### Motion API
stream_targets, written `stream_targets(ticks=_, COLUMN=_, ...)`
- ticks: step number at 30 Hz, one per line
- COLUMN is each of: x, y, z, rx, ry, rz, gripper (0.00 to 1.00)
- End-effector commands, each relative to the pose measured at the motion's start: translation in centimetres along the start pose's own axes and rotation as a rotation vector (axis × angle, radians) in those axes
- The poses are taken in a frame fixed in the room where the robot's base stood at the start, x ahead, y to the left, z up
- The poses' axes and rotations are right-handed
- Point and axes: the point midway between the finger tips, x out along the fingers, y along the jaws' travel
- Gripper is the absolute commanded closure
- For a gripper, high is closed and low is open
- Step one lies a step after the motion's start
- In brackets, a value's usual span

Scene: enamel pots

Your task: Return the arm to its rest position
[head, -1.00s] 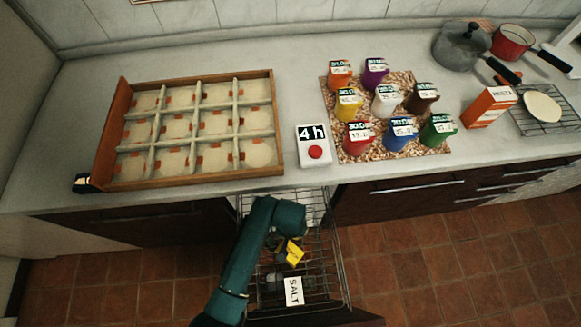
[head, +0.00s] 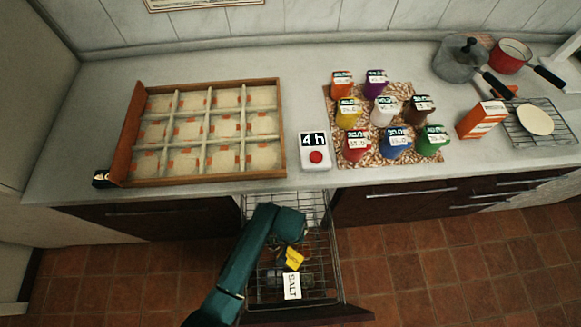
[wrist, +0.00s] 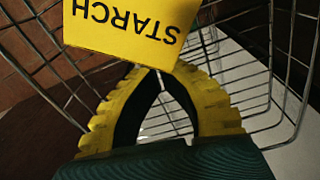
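My teal arm reaches over the pulled-out wire basket drawer (head: 326,262) below the counter. My gripper (wrist: 165,70) has yellow ridged fingers with dark inner pads. Its fingers converge to nearly touching tips, and the space between them shows only wire and a pale surface. A yellow STARCH label (wrist: 130,22) lies at the fingertips and partly covers them. I cannot tell whether they touch it. In the head view the STARCH label (head: 294,259) shows just below the end of my arm, which hides most of the gripper.
A white SALT label (head: 292,286) is in the basket. Wire sides rise around my gripper. On the counter above stand a wooden divided tray (head: 282,130), a 4h timer (head: 314,151), several coloured labelled pots on a patterned mat (head: 375,158), and an orange-white box (head: 482,119).

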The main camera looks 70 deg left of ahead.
Motion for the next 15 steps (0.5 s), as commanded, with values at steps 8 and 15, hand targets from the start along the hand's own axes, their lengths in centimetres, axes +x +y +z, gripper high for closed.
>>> stream_targets(ticks=8, x=-6.2, y=0.2, z=0.1, rx=0.006, ry=0.000, rz=0.000, gripper=1.00)
stream_targets(ticks=15, x=-8.3, y=0.2, z=0.2, rx=0.009, ry=0.000, rz=0.000, gripper=1.00)
